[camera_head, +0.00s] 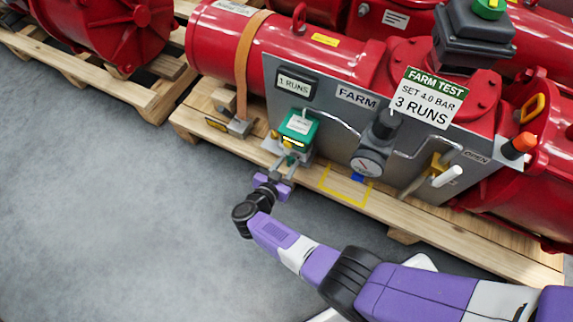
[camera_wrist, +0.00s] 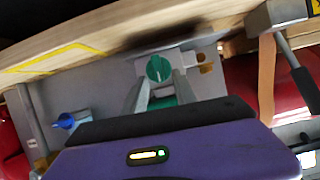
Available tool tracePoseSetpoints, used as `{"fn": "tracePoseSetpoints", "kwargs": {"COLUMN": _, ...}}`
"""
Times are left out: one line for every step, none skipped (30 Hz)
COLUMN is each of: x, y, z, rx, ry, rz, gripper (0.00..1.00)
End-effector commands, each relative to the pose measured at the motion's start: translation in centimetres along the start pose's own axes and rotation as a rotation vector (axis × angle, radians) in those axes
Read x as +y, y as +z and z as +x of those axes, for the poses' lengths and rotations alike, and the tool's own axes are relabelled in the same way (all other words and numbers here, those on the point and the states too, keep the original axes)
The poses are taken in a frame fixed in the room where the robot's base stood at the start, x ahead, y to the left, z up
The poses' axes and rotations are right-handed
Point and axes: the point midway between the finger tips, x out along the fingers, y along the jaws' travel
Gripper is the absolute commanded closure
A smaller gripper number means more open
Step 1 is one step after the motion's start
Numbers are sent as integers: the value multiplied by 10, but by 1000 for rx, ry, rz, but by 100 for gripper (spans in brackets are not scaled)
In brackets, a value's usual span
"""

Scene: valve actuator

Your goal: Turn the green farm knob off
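The green knob (camera_wrist: 159,68) is round with a raised grip bar and shows in the wrist view. It sits on the underside of the green-topped unit (camera_head: 298,127) on the grey FARM panel (camera_head: 332,112). In the head view the knob itself is hidden or too small to make out. My gripper (camera_head: 285,163) reaches up from below to this unit. In the wrist view its two fingers (camera_wrist: 160,84) stand apart, one on each side of the knob's lower part. I see no clear contact, and the gripper looks open around the knob.
A pressure gauge (camera_head: 367,163) and a blue knob (camera_head: 358,178) lie right of the unit. A white-handled yellow valve (camera_head: 446,176) is farther right. A grey pedal-like block (camera_head: 238,128) is at left. The pallet edge (camera_head: 400,220) runs below the panel. The floor in front is clear.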

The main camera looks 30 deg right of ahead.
Motion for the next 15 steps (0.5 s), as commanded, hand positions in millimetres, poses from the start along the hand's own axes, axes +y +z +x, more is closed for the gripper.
{"fn": "tracePoseSetpoints", "kwargs": {"x": 0, "y": 0, "z": 0, "rx": 0, "ry": 0, "rz": 0, "gripper": 66}}
{"fn": "tracePoseSetpoints", "kwargs": {"x": 0, "y": 0, "z": 0, "rx": 0, "ry": -1, "rz": 0, "gripper": 66}}
{"fn": "tracePoseSetpoints", "kwargs": {"x": 0, "y": 0, "z": 0, "rx": 0, "ry": 0, "rz": 0, "gripper": 66}}
{"fn": "tracePoseSetpoints", "kwargs": {"x": 0, "y": 0, "z": 0, "rx": 0, "ry": -1, "rz": 0, "gripper": 72}}
{"fn": "tracePoseSetpoints", "kwargs": {"x": 0, "y": 0, "z": 0, "rx": 0, "ry": -1, "rz": 0, "gripper": 78}}
{"fn": "tracePoseSetpoints", "kwargs": {"x": 0, "y": 0, "z": 0, "rx": 0, "ry": -1, "rz": 0, "gripper": 86}}
{"fn": "tracePoseSetpoints", "kwargs": {"x": 0, "y": 0, "z": 0, "rx": 0, "ry": -1, "rz": 0, "gripper": 92}}
{"fn": "tracePoseSetpoints", "kwargs": {"x": 0, "y": 0, "z": 0, "rx": 0, "ry": -1, "rz": 0, "gripper": 98}}
{"fn": "tracePoseSetpoints", "kwargs": {"x": 0, "y": 0, "z": 0, "rx": 0, "ry": -1, "rz": 0, "gripper": 100}}
{"fn": "tracePoseSetpoints", "kwargs": {"x": 0, "y": 0, "z": 0, "rx": 0, "ry": -1, "rz": 0, "gripper": 100}}
{"fn": "tracePoseSetpoints", "kwargs": {"x": 0, "y": 0, "z": 0, "rx": 0, "ry": -1, "rz": 0, "gripper": 100}}
{"fn": "tracePoseSetpoints", "kwargs": {"x": 0, "y": 0, "z": 0, "rx": 0, "ry": -1, "rz": 0, "gripper": 100}}
{"fn": "tracePoseSetpoints", "kwargs": {"x": 0, "y": 0, "z": 0, "rx": 0, "ry": -1, "rz": 0, "gripper": 100}}
{"fn": "tracePoseSetpoints", "kwargs": {"x": 0, "y": 0, "z": 0, "rx": 0, "ry": -1, "rz": 0, "gripper": 100}}
{"fn": "tracePoseSetpoints", "kwargs": {"x": 0, "y": 0, "z": 0, "rx": 0, "ry": -1, "rz": 1, "gripper": 100}}
